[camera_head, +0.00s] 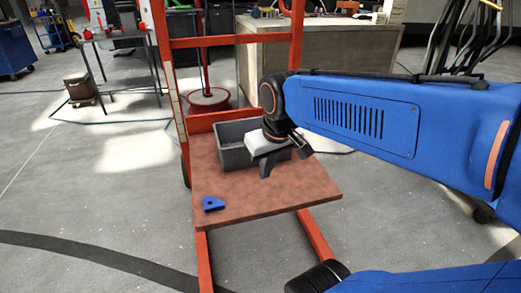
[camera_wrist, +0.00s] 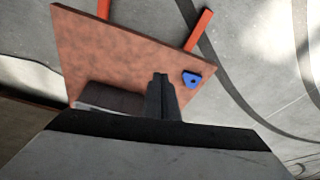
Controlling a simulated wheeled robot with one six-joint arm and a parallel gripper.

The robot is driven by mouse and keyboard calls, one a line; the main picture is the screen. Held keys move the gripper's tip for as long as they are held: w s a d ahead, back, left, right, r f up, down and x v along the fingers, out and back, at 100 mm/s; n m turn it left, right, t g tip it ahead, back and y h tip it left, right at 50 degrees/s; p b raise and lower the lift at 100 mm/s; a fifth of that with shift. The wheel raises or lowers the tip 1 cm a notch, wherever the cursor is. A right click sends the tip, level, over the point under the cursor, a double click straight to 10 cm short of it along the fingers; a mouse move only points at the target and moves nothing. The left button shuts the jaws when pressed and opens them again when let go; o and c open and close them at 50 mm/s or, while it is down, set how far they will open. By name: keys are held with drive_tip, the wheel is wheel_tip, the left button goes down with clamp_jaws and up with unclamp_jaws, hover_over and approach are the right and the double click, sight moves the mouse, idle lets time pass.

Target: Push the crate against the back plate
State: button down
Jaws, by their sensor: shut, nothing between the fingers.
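The grey open crate (camera_head: 234,158) stands upright at the rear of the reddish-brown platform (camera_head: 240,199). Behind it is the orange-red back plate (camera_head: 205,122); the crate's rear rim overlaps it in the picture, so I cannot tell whether they touch. My gripper (camera_head: 266,170) is shut and empty, pointing down at the crate's front right side and hiding part of it. In the wrist view the shut fingertips (camera_wrist: 160,75) are over the platform (camera_wrist: 120,55), beside the crate's dark wall (camera_wrist: 110,98). Contact with the crate is unclear.
A blue triangular bracket (camera_head: 213,204) lies on the platform's front left, also seen in the wrist view (camera_wrist: 192,78). Orange-red uprights (camera_head: 172,80) flank the back plate. A wooden workbench (camera_head: 330,55) stands behind. The platform's front is otherwise clear.

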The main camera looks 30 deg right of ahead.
drive_tip(key=w+d+f+m+g, duration=0.1)
drive_tip(key=w+d+f+g, duration=0.1)
drive_tip(key=w+d, duration=0.6)
drive_tip(key=w+d+f+m+g, duration=0.15)
drive_tip(key=w+d, duration=0.35)
drive_tip(key=w, duration=0.7)
drive_tip(key=shift+n, duration=0.35)
wheel_tip(320, 180, down, 10)
drive_tip(key=shift+a+f, duration=0.15)
drive_tip(key=shift+w+d, duration=0.25)
drive_tip(key=shift+w, duration=0.8)
drive_tip(key=shift+w+d, duration=0.15)
drive_tip(key=shift+w, duration=0.75)
drive_tip(key=w+d, duration=0.1)
drive_tip(key=w, duration=0.7)
drive_tip(key=w+d, duration=0.1)
drive_tip(key=w, duration=0.3)
drive_tip(key=shift+d, duration=0.3)
drive_tip(key=shift+s, duration=0.1)
